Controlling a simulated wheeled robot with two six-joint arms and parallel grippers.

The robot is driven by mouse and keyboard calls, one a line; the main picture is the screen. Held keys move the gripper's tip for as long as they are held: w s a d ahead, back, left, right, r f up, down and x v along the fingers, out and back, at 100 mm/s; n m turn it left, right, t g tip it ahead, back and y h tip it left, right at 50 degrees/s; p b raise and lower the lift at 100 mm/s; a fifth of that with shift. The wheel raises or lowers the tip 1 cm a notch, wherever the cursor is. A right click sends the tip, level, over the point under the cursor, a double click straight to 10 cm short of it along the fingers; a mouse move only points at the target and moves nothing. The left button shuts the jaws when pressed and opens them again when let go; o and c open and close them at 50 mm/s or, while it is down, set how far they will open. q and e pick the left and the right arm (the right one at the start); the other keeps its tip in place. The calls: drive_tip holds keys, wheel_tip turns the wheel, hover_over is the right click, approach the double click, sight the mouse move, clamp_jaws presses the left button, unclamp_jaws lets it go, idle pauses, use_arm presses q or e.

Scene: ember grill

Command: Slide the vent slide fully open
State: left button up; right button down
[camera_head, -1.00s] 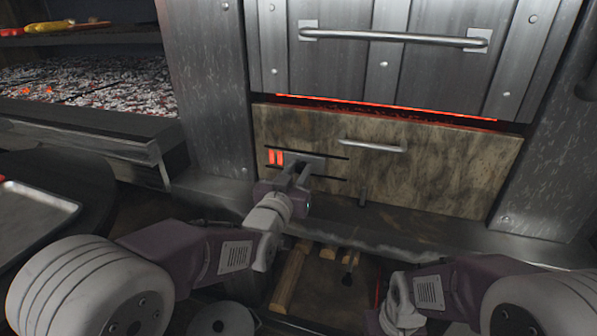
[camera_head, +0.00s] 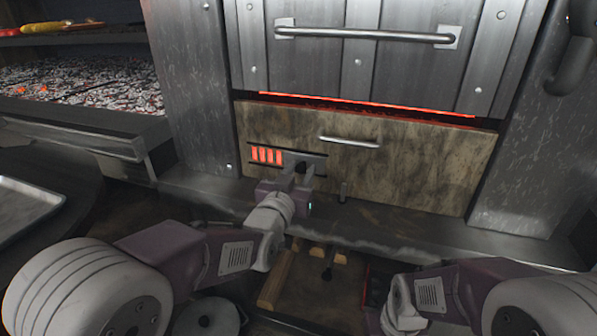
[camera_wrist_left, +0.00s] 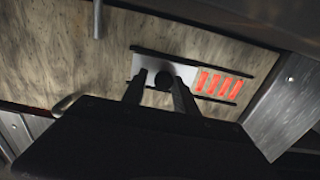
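The vent slide (camera_head: 314,162) is a pale plate with a dark knob, between two dark rails low on the left of the mottled panel (camera_head: 420,165). Several glowing red slots (camera_head: 266,155) are uncovered left of the plate. In the left wrist view the plate (camera_wrist_left: 183,73), knob (camera_wrist_left: 163,81) and slots (camera_wrist_left: 219,84) show, the slots on the right. My left gripper (camera_head: 300,171) is at the slide, its fingers on either side of the knob and seemingly shut on it. Part of my right arm shows at the bottom right; its gripper is out of frame.
A drawer-like front with a long bar handle (camera_head: 365,35) is above a glowing gap. A short handle (camera_head: 349,141) is on the panel right of the slide. A metal ledge (camera_head: 400,235) runs below. An ember bed (camera_head: 80,88) lies at the left.

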use_arm(q)
drive_tip(key=shift+o, duration=0.5)
drive_tip(key=shift+d, duration=0.15)
drive_tip(key=shift+s+a, duration=0.2)
drive_tip(key=shift+s, duration=0.05)
drive_tip(key=p+v, duration=0.2)
drive_tip(key=v, duration=0.6)
drive_tip(key=shift+s, duration=0.25)
